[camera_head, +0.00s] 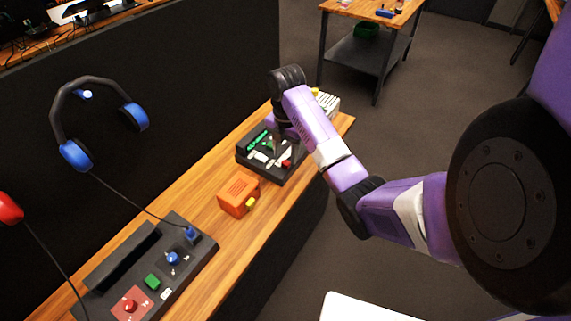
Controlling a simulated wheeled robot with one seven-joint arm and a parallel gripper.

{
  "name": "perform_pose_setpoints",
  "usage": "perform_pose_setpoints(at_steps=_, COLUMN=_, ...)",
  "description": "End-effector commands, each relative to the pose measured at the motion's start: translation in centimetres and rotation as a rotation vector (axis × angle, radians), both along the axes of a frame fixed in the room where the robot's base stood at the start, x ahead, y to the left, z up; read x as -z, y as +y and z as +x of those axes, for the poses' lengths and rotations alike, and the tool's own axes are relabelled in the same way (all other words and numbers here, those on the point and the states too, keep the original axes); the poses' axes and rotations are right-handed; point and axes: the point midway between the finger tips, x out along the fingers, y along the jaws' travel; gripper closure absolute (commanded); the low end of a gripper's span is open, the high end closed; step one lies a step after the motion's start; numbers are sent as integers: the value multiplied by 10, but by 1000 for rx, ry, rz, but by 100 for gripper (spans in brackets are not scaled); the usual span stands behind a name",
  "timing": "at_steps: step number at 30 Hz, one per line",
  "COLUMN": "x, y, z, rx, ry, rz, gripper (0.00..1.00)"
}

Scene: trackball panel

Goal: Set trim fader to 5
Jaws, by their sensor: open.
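A dark control panel (243,158) sits on the wooden bench toward its far end. It carries green strips (260,140), white parts (261,157) and a red part (287,163). I cannot tell which part is the trim fader, and its labels and setting are too small to read. My gripper (281,151) is over the panel, pointing down, with its jaws open. My arm hides part of the panel's right side. I cannot tell whether the fingers touch anything.
An orange box (238,194) stands on the bench (205,193) nearer than the panel. A larger console (190,262) with knobs and buttons lies in front. Blue headphones (75,155) hang at the black partition (200,80). A light grey device (328,103) is beyond the panel.

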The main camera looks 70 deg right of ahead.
Motion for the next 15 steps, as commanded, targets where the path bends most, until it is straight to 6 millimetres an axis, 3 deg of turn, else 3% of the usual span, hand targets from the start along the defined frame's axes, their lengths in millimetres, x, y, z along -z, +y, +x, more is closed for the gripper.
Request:
perform_pose_setpoints(at_steps=1, x=14, y=1, z=0, rx=0, ry=1, rz=1, gripper=55)
perform_pose_setpoints(at_steps=6, x=27, y=0, z=0, rx=-1, ry=0, rz=0, gripper=55)
perform_pose_setpoints(at_steps=15, x=32, y=0, z=0, rx=-1, ry=-1, rz=-1, gripper=55)
